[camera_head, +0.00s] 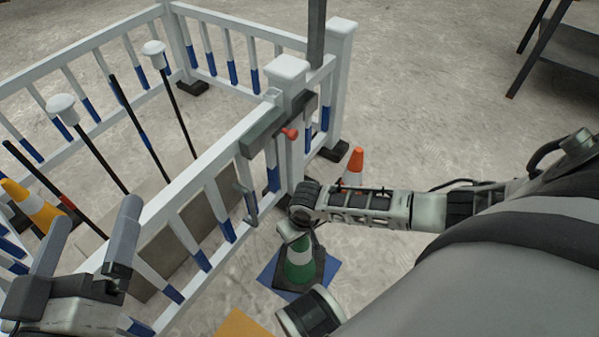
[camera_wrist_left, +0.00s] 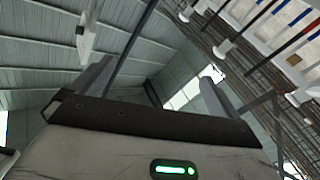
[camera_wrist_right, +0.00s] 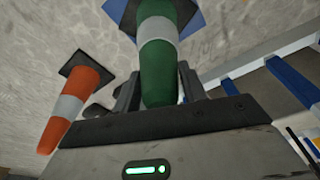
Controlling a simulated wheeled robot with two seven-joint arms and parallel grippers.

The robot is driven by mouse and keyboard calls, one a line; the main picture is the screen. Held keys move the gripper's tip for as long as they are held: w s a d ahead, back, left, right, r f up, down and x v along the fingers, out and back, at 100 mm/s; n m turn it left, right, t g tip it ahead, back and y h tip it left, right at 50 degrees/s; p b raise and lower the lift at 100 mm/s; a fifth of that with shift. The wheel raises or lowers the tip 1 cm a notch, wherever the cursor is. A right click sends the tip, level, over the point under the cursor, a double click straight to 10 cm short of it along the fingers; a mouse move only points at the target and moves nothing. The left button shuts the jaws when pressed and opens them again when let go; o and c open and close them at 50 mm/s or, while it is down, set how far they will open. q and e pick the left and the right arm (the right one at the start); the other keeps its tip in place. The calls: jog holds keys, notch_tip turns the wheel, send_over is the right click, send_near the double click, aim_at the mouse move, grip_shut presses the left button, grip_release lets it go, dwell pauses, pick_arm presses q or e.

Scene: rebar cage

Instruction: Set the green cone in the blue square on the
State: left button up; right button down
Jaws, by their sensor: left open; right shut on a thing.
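The green cone (camera_head: 300,273) with a white band and a dark square base stands upright over the blue square (camera_head: 327,275) on the floor. Corners of the blue square show around the base; I cannot tell whether the base touches the floor. My right gripper (camera_head: 298,233) is shut on the green cone's upper part, partly hidden by my wrist in the head view. The right wrist view shows the green cone (camera_wrist_right: 158,58) between the fingers and blue (camera_wrist_right: 190,22) behind its base. My left gripper (camera_head: 95,215) is open and empty, raised at the left near the white railing.
A white railing (camera_head: 205,165) with blue-banded posts runs just left of the cone. An orange cone (camera_head: 356,161) stands behind my right wrist. A yellow patch (camera_head: 243,325) lies in front. Capped bars (camera_head: 95,150) stand inside the enclosure.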

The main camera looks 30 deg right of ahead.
pick_arm(q)
jog(key=shift+w+a+r+m, duration=0.1)
jog(key=shift+w+r+m, duration=0.05)
jog(key=shift+r+m, duration=0.2)
pick_arm(e)
jog(key=shift+w+f, duration=0.1)
jog(key=shift+f, duration=0.2)
pick_arm(q)
jog(key=shift+t, duration=0.3)
pick_arm(e)
jog(key=shift+f, duration=0.2)
pick_arm(q)
jog(key=shift+r, duration=0.15)
pick_arm(e)
jog(key=c, duration=0.8)
grip_release()
jog(key=shift+r, duration=0.1)
